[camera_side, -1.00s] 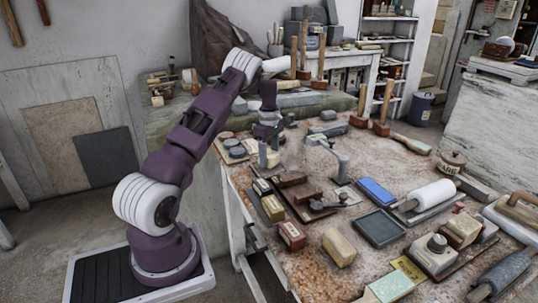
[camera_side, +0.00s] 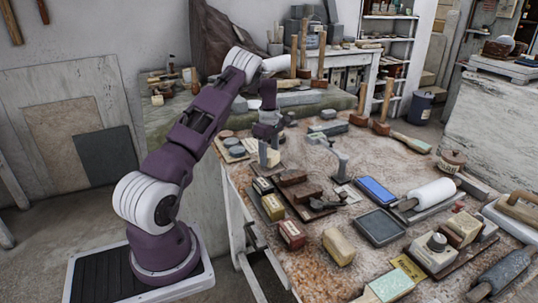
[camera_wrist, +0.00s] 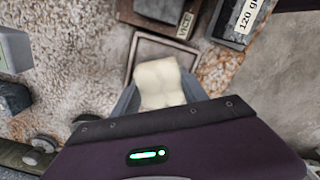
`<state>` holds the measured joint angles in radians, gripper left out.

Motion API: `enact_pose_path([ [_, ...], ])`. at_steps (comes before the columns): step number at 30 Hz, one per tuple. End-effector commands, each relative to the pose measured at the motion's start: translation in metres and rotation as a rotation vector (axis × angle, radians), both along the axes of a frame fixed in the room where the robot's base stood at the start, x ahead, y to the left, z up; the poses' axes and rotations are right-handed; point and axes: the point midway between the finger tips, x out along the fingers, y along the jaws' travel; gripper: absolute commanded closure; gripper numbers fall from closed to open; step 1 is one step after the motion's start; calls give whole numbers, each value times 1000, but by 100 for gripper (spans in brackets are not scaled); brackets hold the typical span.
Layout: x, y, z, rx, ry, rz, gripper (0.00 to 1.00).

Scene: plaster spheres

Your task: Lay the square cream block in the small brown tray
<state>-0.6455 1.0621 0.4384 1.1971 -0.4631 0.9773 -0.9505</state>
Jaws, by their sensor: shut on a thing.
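The square cream block (camera_wrist: 160,82) is held between the fingers of my gripper (camera_wrist: 158,98) in the wrist view. My gripper is shut on it. In the side view my gripper (camera_side: 268,142) points down over the left part of the bench, with the pale block (camera_side: 272,158) at its tip. The small brown tray (camera_wrist: 134,55) shows in the wrist view just beyond the block, which covers part of it. I cannot tell how high the block is above the tray. The tray is hard to make out in the side view.
Round discs (camera_side: 236,150) lie left of my gripper. A grey block (camera_wrist: 12,97) stands at the left of the wrist view. A larger dark tray (camera_side: 380,227) is farther right.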

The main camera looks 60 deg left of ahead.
Motion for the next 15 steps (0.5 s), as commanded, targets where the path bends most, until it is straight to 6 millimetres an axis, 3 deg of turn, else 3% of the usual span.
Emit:
enact_pose_path([
  [15,0,0,-10,-1,0,0,100],
])
